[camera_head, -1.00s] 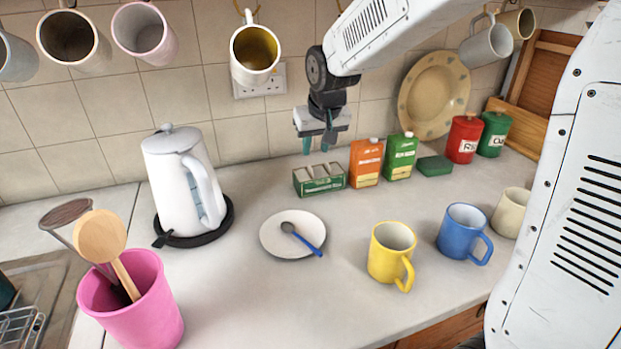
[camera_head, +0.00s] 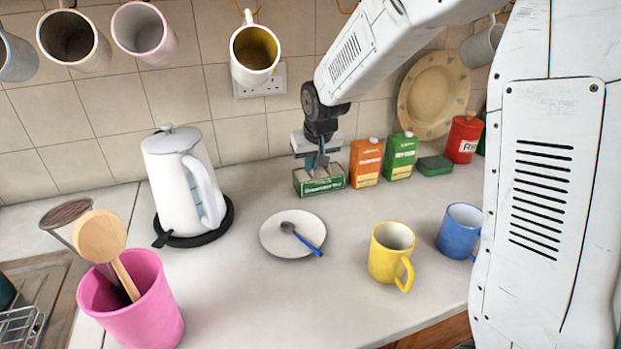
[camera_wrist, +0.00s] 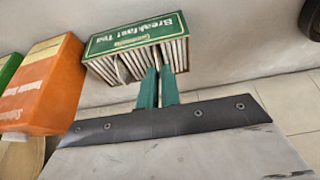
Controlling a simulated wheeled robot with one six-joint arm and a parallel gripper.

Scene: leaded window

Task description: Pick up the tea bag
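The tea box (camera_head: 320,186) is green, open at the top, and stands on the counter near the back wall. It also shows in the wrist view (camera_wrist: 140,34), lettered "Breakfast Tea", with pale tea bags (camera_wrist: 120,68) packed upright in its compartments. My gripper (camera_head: 319,162) points down at the box's open top. In the wrist view its two teal fingers (camera_wrist: 158,72) are close together with their tips at the tea bags. They look shut on one tea bag (camera_wrist: 157,56), mostly hidden by the fingers and box.
An orange carton (camera_head: 366,163) and green carton (camera_head: 400,156) stand just right of the box, with a green block (camera_head: 435,166) beyond. The white kettle (camera_head: 178,180) is to the left. A saucer with a spoon (camera_head: 275,235) and a yellow mug (camera_head: 388,260) are in front.

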